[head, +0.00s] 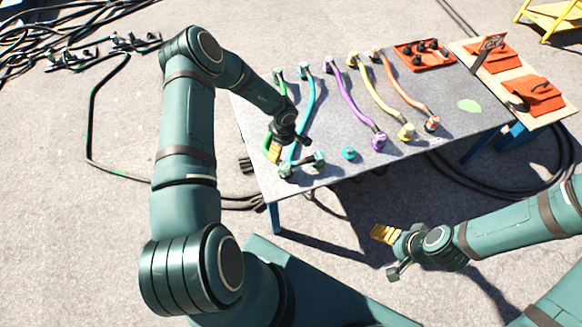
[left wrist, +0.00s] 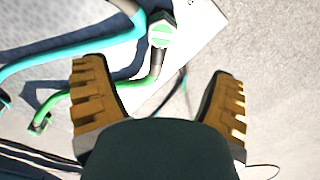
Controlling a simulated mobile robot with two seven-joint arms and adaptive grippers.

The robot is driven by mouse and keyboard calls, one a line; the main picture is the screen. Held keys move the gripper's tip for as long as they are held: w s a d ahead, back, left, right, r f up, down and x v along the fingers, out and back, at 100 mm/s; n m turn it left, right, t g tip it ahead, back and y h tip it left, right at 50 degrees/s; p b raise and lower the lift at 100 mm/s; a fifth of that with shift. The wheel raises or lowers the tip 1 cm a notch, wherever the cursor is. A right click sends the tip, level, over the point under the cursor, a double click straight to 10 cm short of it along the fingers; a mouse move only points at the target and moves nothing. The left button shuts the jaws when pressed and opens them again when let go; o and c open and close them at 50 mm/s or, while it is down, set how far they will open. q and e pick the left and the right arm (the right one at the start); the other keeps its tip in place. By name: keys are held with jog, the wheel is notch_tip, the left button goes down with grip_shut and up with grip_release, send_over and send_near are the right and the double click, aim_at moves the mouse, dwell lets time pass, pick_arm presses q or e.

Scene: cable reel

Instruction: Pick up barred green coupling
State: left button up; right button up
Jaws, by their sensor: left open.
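The green coupling (left wrist: 162,32) with a pale bar across its face sits on the end of a green cable (left wrist: 75,97), near the table corner in the left wrist view. In the head view a green coupling (head: 286,171) lies at the table's near left corner. My left gripper (head: 275,153) is open and empty above that corner; in the left wrist view its fingers (left wrist: 156,70) stand apart, with the coupling just beyond the fingertips. My right gripper (head: 383,234) is off the table's front edge; its opening cannot be made out.
A teal cable (head: 311,98) runs close beside the green one. Purple (head: 344,95), yellow (head: 378,92) and orange (head: 400,80) cables lie to the right. A red tray (head: 425,64) stands at the back.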

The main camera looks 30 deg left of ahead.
aim_at(284, 165)
pick_arm(q)
notch_tip(284, 165, down, 7)
jog(key=shift+f+b, duration=0.15)
jog(key=shift+b, duration=0.6)
notch_tip(284, 165, down, 5)
jog(key=shift+s+a+f+b, duration=0.1)
jog(key=shift+a+b, duration=0.05)
jog(key=shift+b, duration=0.65)
jog(key=c, duration=1.4)
